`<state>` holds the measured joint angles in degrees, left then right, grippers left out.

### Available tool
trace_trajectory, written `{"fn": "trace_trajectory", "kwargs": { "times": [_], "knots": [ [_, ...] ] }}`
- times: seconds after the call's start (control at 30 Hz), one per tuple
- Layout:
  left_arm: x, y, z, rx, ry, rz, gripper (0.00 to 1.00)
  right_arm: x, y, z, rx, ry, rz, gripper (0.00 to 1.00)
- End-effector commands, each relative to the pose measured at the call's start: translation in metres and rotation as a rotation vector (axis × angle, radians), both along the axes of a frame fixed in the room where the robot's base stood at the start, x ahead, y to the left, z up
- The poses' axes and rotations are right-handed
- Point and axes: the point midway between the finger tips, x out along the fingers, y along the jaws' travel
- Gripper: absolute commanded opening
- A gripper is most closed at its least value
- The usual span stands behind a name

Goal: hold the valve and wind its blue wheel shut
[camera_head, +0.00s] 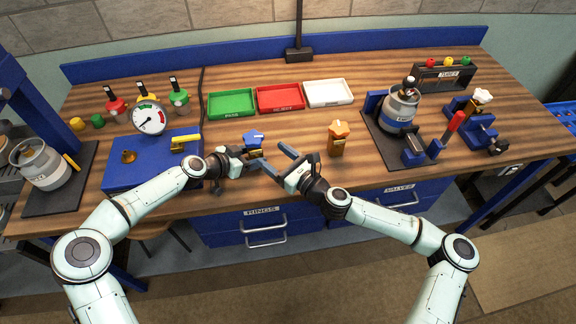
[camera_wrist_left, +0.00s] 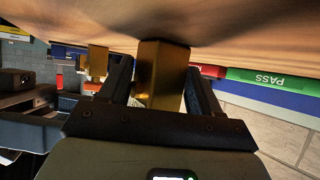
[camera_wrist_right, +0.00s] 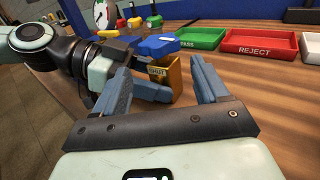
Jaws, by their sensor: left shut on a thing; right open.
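The valve is a brass block with a blue wheel (camera_head: 253,137) on top, standing on the wooden bench. Its brass body (camera_wrist_right: 174,76) shows in the right wrist view, with a SHUT label under the wheel. My left gripper (camera_head: 247,156) is shut on the brass body, which also fills the gap between its fingers in the left wrist view (camera_wrist_left: 162,75). My right gripper (camera_head: 277,158) is open and empty, just right of the valve, its fingers pointing toward it. The wheel appears clear of both right fingers. The wheel's underside is hidden.
A second brass valve with an orange wheel (camera_head: 339,130) stands to the right. Green (camera_head: 233,115), red (camera_head: 280,109) and white (camera_head: 328,105) trays lie behind. A blue test box with a gauge (camera_head: 149,118) is at left. A gas canister (camera_head: 401,110) stands at right.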

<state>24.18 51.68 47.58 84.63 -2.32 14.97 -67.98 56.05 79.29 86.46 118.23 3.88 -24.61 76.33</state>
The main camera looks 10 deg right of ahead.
Motion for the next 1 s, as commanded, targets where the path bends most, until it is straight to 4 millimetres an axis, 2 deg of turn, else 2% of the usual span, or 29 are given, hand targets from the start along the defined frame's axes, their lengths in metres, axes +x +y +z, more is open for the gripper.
{"fn": "trace_trajectory", "kwargs": {
  "times": [0.2,0.4,0.67,0.7,0.73,0.77,0.87,1.0],
  "knots": [
    [0.000,-0.001,0.000,-0.001,0.001,-0.002,0.46,-0.027,-0.021,0.000,0.000,0.001,-0.002,0.73],
    [-0.001,-0.001,0.000,0.000,0.000,-0.002,0.46,-0.037,-0.027,0.000,-0.001,-0.001,-0.002,0.73],
    [-0.001,-0.001,0.000,0.001,0.001,-0.002,0.46,-0.038,-0.028,0.000,-0.001,-0.001,-0.002,0.73],
    [-0.001,-0.001,0.000,0.001,0.001,-0.002,0.46,-0.038,-0.028,0.000,-0.001,-0.001,-0.002,0.77],
    [-0.001,-0.001,0.000,0.001,0.001,-0.002,0.46,-0.038,-0.028,0.000,-0.002,-0.001,-0.002,0.86],
    [-0.001,-0.001,0.000,0.001,0.001,-0.002,0.46,-0.038,-0.028,0.000,-0.004,-0.003,-0.001,0.88],
    [-0.001,-0.001,0.000,0.000,0.001,-0.002,0.46,-0.036,-0.028,0.002,-0.037,-0.038,0.004,0.88],
    [-0.001,-0.001,0.000,0.000,0.001,-0.002,0.46,-0.028,-0.029,0.010,-0.179,-0.189,0.029,0.88]
  ]
}}
